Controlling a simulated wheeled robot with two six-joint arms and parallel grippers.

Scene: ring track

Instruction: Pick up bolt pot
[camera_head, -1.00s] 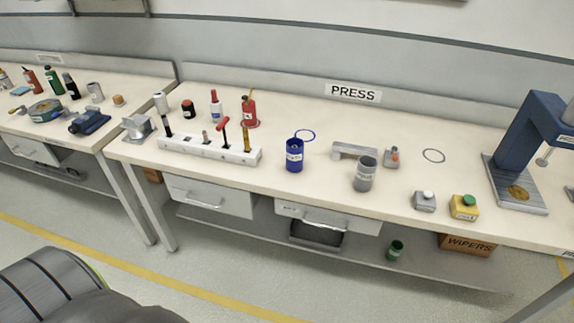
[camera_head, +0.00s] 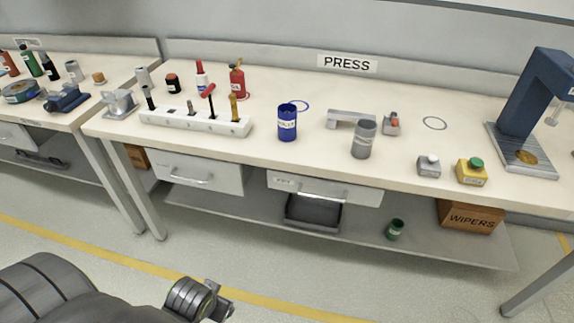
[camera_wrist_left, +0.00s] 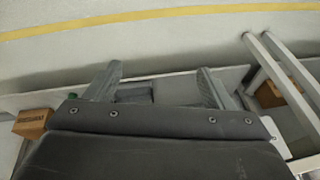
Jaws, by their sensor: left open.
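A blue pot (camera_head: 287,124) with a small white label stands upright on the press bench in the head view. The label is too small to read for sure but looks like BOLTS. A blue ring outline (camera_head: 301,106) is drawn on the bench just behind it. My left gripper in the left wrist view (camera_wrist_left: 158,88) is open, with nothing between its fingers. It is low in front of the bench, well away from the blue pot. Part of my left arm shows at the bottom of the head view. My right gripper is not seen.
A grey pot (camera_head: 363,141) stands right of the blue pot, near a grey handle-shaped block (camera_head: 350,117). A white rack (camera_head: 195,122) with tools stands to the left. A small green pot (camera_head: 396,229) and a WIPERS box (camera_head: 470,216) are on the lower shelf.

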